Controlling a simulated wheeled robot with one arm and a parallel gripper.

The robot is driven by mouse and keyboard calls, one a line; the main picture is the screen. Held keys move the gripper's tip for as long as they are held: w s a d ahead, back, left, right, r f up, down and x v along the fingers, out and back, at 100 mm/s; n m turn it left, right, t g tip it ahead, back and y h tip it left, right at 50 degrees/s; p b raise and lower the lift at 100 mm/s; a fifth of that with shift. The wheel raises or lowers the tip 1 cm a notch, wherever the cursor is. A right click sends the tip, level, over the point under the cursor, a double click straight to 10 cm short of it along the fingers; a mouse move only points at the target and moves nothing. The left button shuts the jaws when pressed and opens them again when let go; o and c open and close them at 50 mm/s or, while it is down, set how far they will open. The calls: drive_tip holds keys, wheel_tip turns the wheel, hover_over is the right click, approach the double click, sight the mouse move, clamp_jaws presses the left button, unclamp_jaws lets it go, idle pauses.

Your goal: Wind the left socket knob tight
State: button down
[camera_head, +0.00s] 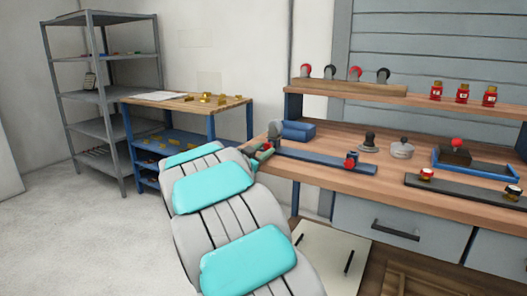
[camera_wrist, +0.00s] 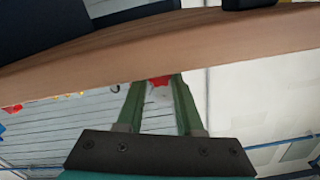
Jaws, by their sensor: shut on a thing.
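My gripper (camera_wrist: 160,85) has green fingers, closed on a small red thing (camera_wrist: 158,81) with a pale part beside it. I cannot tell whether this is a knob. In the head view my gripper (camera_head: 262,152) is at the bench's left front edge, by the left end of a blue bar (camera_head: 315,159), and what it holds is hardly visible. My gripper is well left of both.
A red knob (camera_head: 351,160) sits near the blue bar's right end. A blue block (camera_head: 298,130), a dark stamp-like piece (camera_head: 369,142), a grey lidded pot (camera_head: 402,149) and a blue-edged tray (camera_head: 436,164) stand behind. Red jars (camera_head: 463,93) line the raised shelf.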

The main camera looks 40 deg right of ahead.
drive_tip(key=shift+f+m+b, duration=0.2)
drive_tip(key=shift+m+b, duration=0.15)
drive_tip(key=shift+m, duration=0.05)
drive_tip(key=shift+r+m+b, duration=0.25)
drive_tip(key=shift+m+b, duration=0.3)
drive_tip(key=shift+m, duration=0.35)
drive_tip(key=c, duration=0.6)
unclamp_jaws()
drive_tip(key=shift+o, duration=0.2)
drive_tip(key=shift+r+n+p, duration=0.15)
drive_tip(key=shift+n+p, duration=0.85)
drive_tip(key=shift+n, duration=0.9)
